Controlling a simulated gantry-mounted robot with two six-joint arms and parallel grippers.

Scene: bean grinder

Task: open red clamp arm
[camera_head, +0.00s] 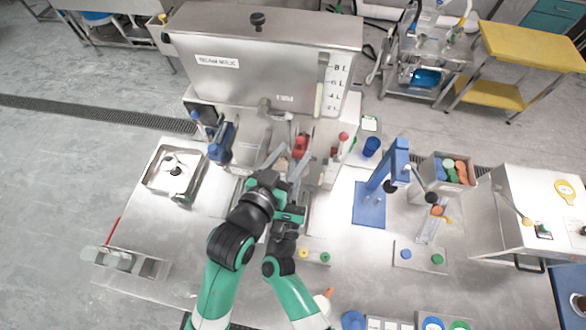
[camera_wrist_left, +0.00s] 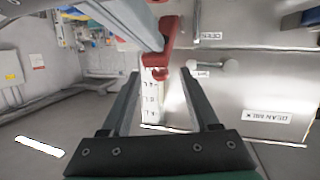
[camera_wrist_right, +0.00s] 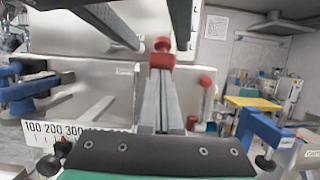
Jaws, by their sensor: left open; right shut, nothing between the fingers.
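The red clamp arm (camera_head: 300,146) is at the front of the steel grinder, below its hopper, in the head view. In the left wrist view the red clamp arm (camera_wrist_left: 168,42) shows just beyond the fingertips, near the gap between them. My left gripper (camera_wrist_left: 158,74) is open and empty. In the right wrist view the red clamp part (camera_wrist_right: 162,58) lies right at the fingertips of my right gripper (camera_wrist_right: 161,72), which is shut with nothing held. Whether they touch is unclear. Both grippers are close together in front of the grinder, and my arms partly hide its lower front.
The steel hopper (camera_head: 265,50) stands behind the clamp. A blue-handled part (camera_head: 221,143) is to its left and a red-knobbed lever (camera_head: 342,140) to its right. A blue stand (camera_head: 370,205) is on the right of the table. The table's left front is mostly clear.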

